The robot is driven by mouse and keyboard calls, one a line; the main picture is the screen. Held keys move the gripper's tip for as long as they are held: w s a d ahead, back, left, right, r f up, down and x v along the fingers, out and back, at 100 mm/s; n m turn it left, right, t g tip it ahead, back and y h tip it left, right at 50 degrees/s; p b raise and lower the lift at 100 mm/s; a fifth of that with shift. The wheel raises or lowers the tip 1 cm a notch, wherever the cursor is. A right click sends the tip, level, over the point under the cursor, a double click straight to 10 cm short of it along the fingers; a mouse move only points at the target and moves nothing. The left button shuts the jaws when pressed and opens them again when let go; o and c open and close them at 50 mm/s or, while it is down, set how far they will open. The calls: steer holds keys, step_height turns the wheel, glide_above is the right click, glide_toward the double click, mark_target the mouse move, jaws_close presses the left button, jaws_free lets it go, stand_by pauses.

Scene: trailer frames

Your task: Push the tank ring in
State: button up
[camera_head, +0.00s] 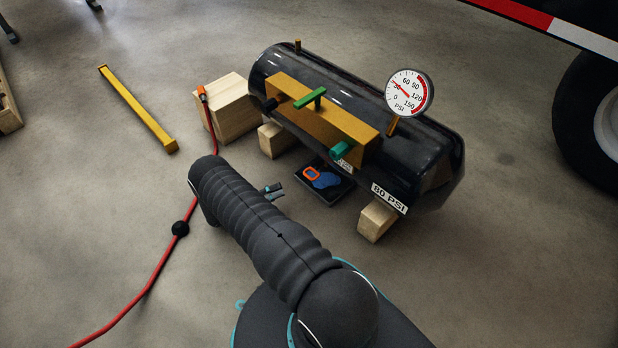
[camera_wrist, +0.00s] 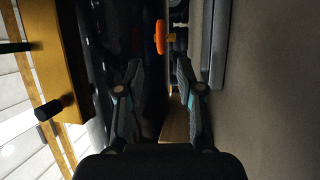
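The black tank (camera_head: 340,85) lies on wooden blocks, with a gold block (camera_head: 310,112) along its near side. In the wrist view, an orange ring (camera_wrist: 159,37) stands edge-on beside the dark tank wall (camera_wrist: 115,45), with a small brass fitting (camera_wrist: 171,38) close to it. I cannot make out this ring on the tank in the head view. My gripper (camera_wrist: 158,68) is open and empty, its fingertips short of the ring. In the head view my gripper (camera_head: 275,189) is low, in front of the tank, partly hidden by my arm.
A dark tray (camera_head: 322,198) with an orange and a blue item lies under the tank. A red hose (camera_head: 150,280) runs to a wooden block (camera_head: 228,102). A gauge (camera_head: 409,93) stands on the tank. A yellow bar (camera_head: 138,110) lies on open floor at left.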

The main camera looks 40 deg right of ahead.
mark_target(309, 176)
steer(key=p+x, duration=0.1)
steer(key=x, duration=1.1)
steer(key=shift+s+d, duration=0.15)
steer(key=shift+d, duration=0.2)
